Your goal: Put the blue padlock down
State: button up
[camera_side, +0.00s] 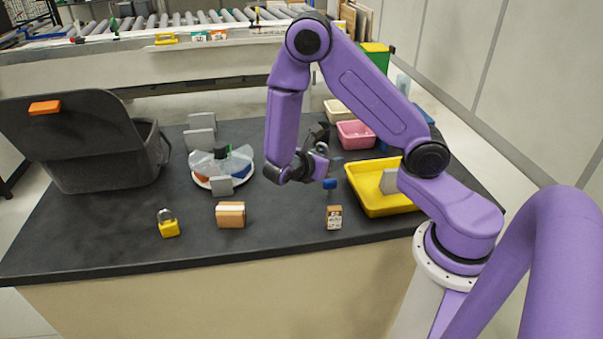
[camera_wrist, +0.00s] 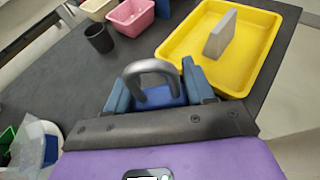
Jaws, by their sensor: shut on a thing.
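The blue padlock (camera_wrist: 166,96) with its grey shackle is between the two blue-grey fingers of my gripper (camera_wrist: 158,90) in the wrist view. The shackle points up in that picture. In the side view the padlock (camera_side: 329,184) shows as a small blue block at the tips of my gripper (camera_side: 326,176), left of the yellow tray (camera_side: 377,208). My gripper is shut on it. The padlock appears to be held above the dark table, but its exact height is hard to tell.
A small brown box (camera_side: 334,218) stands in front of the padlock. A yellow padlock (camera_side: 168,228) and a tan block (camera_side: 230,215) lie to the left. A pink bin (camera_side: 355,134) stands behind.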

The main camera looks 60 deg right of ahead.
jog(key=shift+d+m+g+y, duration=0.5)
jog(key=shift+d+m+g, duration=1.5)
jog(key=shift+d+g, duration=0.45)
jog(key=w+d+f, duration=0.2)
jog(key=w+f, duration=0.1)
jog(key=w, duration=0.1)
jog(key=w+d+f, duration=0.2)
jog(key=w+f, duration=0.1)
jog(key=w, duration=0.1)
jog(key=w+d+f, duration=0.1)
jog(key=w+f, duration=0.2)
jog(key=w, duration=0.1)
jog(key=shift+w+d+f, duration=0.1)
jog(key=shift+w+d, duration=0.2)
jog(key=shift+d, duration=0.1)
jog(key=shift+w+f, duration=0.2)
jog(key=shift+f, duration=1.6)
jog(key=o, duration=1.1)
jog(key=shift+f, duration=0.15)
jog(key=shift+c, duration=0.2)
